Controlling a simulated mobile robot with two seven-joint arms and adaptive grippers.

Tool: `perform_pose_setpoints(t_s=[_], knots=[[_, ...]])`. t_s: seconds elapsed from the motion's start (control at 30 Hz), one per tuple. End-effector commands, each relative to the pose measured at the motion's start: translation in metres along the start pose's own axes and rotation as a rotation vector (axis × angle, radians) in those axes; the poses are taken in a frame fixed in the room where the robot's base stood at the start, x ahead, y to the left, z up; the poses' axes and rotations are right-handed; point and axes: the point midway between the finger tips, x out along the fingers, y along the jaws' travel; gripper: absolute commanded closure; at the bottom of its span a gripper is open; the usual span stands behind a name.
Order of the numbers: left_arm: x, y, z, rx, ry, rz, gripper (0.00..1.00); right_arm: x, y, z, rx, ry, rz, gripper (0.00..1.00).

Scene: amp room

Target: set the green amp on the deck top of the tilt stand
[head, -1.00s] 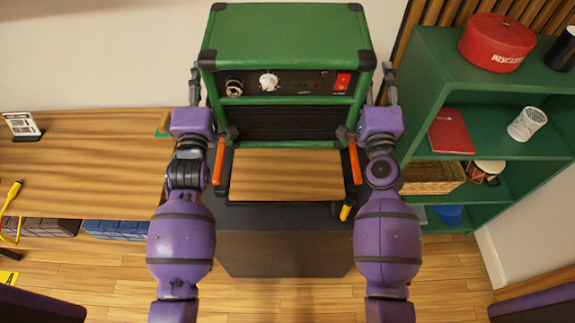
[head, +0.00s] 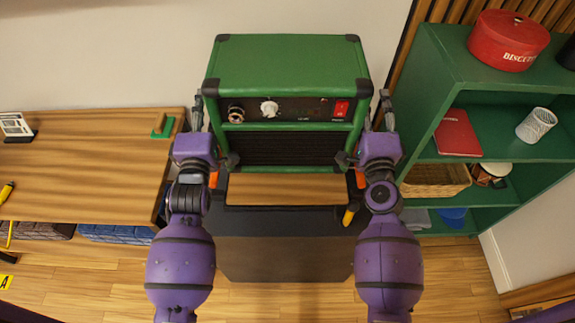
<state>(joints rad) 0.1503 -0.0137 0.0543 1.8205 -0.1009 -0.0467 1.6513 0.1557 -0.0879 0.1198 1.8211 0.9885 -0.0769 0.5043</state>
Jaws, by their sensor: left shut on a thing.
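The green amp (head: 288,68), with dark corners and a front control panel, is upright in the middle of the head view. The tilt stand (head: 285,245) is dark, with a wooden deck top (head: 286,190). The amp's lower front edge overlaps the back of the deck in the picture; I cannot tell whether it touches. My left gripper (head: 212,132) is shut on the amp's left side. My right gripper (head: 368,132) is placed the same way at its right side and appears shut on it, its grip partly hidden. Orange parts show at both deck sides, mostly hidden by the grippers.
A wooden table (head: 85,165) stands at left with a small green block (head: 162,125) near its right end. A green shelf (head: 470,85) at right carries a red biscuit tin (head: 508,40), a red book (head: 457,133) and a white mesh cup (head: 537,124). A wall stands behind.

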Motion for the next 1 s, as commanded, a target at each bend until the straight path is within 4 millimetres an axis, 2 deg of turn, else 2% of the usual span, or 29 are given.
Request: perform_pose_setpoints(t_s=[0.03, 0.5, 0.67, 0.87, 0.9, 1.0], knots=[[0.001, 0.001, 0.019, -0.008, -0.025, 0.013, 0.53, 0.001, 0.005, 0.021, 0.004, -0.036, 0.006, 0.53], [-0.016, -0.062, 0.018, -0.008, -0.024, -0.065, 0.53, -0.017, 0.068, 0.021, 0.003, -0.038, 0.081, 0.53], [-0.015, -0.057, 0.014, -0.006, -0.025, -0.058, 0.53, -0.015, 0.062, 0.016, 0.003, -0.037, 0.074, 0.53], [-0.014, -0.055, -0.002, -0.007, -0.025, -0.055, 0.53, -0.014, 0.060, 0.001, 0.007, -0.038, 0.071, 0.53], [-0.014, -0.055, -0.005, -0.006, -0.024, -0.055, 0.44, -0.015, 0.060, -0.002, 0.007, -0.037, 0.071, 0.53], [-0.014, -0.055, -0.011, -0.007, -0.022, -0.056, 0.31, -0.015, 0.061, -0.009, 0.005, -0.033, 0.072, 0.53]])
